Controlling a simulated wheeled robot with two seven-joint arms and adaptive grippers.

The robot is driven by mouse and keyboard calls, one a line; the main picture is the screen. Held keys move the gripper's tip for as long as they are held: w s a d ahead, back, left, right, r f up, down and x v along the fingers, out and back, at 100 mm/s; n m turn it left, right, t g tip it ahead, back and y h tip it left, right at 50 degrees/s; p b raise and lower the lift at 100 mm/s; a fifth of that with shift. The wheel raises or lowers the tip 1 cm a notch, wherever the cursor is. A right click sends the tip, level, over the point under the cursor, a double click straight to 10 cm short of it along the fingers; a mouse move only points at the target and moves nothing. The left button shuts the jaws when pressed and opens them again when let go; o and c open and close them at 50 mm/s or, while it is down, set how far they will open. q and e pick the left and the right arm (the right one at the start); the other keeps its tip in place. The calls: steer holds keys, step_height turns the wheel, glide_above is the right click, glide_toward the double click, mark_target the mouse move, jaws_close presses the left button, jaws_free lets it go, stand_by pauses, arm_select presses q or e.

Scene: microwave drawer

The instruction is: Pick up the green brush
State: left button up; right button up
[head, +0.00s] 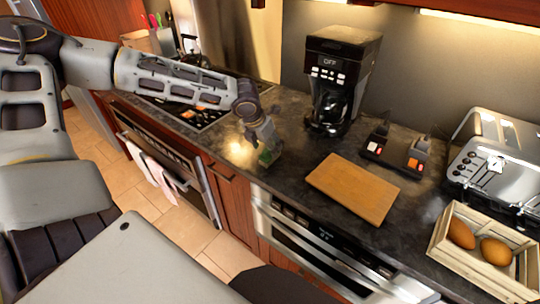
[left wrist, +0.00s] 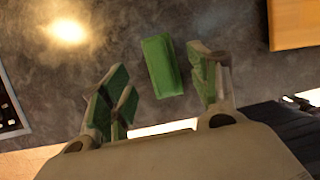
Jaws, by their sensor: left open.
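The green brush (left wrist: 163,66) shows in the left wrist view as a green block over the dark countertop, in the gap between the two fingers of my left gripper (left wrist: 158,88). Bare space shows between it and each finger, and the fingers have green inner faces. In the head view my left gripper (head: 264,147) points down at the counter near its front edge, left of the wooden board. A bit of green shows at its fingertips there, and the gripper mostly hides the brush. The height of the fingers above the counter is hard to tell. My right gripper is out of view.
A wooden board (head: 352,188) lies right of the gripper. A stovetop (head: 185,95) lies to the left.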

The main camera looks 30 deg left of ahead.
arm_select(q)
steer(key=shift+x, duration=1.2)
steer(key=shift+w+d+f+b, duration=0.1)
steer(key=shift+w+f+b, duration=0.15)
steer(key=shift+f, duration=0.4)
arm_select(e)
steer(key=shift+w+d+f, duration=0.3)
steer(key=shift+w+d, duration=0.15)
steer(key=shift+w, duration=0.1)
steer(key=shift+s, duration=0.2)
arm_select(q)
steer(key=shift+c, duration=0.3)
steer(key=c, duration=1.1)
steer(key=shift+o, duration=0.2)
steer(key=shift+r, duration=0.15)
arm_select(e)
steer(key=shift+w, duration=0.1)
